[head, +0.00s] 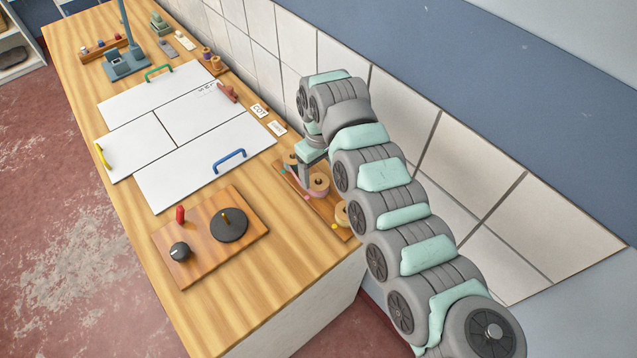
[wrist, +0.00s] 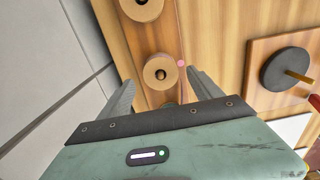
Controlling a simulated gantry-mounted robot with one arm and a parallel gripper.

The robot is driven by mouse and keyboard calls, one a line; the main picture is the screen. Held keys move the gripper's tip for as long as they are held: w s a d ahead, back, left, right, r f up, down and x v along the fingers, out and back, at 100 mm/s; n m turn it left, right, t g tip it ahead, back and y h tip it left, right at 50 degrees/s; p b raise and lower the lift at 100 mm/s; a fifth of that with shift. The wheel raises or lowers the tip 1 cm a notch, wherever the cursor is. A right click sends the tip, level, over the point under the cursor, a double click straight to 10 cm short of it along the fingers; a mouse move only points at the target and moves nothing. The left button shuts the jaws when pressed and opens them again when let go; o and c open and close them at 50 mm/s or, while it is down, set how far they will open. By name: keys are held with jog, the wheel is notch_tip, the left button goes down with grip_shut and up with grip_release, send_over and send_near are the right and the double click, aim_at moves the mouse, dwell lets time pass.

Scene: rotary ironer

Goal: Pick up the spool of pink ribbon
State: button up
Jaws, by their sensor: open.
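The spool of pink ribbon (head: 319,184) stands on a wooden rack at the bench's right end, between two other spools, with a pink dot (wrist: 181,64) beside it. In the wrist view the spool (wrist: 160,72) shows from above as a pale round flange with a dark hole. My gripper (head: 307,177) is over the rack, beside this spool in the head view. In the wrist view my gripper (wrist: 160,77) is open, its fingertips on either side of the spool's outline. Whether the fingers are down at its height, I cannot tell.
A yellow-dotted spool (head: 342,215) and a darker spool (head: 291,160) share the rack (head: 328,218), close to the pink one. A tiled wall (head: 400,100) rises just behind. A wooden board (head: 197,262) with knobs and a dark disc (head: 229,225) lies to the left.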

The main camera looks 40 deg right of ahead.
aim_at(320, 181)
notch_tip(320, 181, down, 4)
jog(key=shift+s+a+f+p, duration=0.1)
jog(key=shift+a+f+p, duration=0.05)
jog(key=shift+p, duration=0.75)
jog(key=shift+f, duration=0.4)
jog(key=shift+c, duration=0.5)
jog(key=c, duration=1.3)
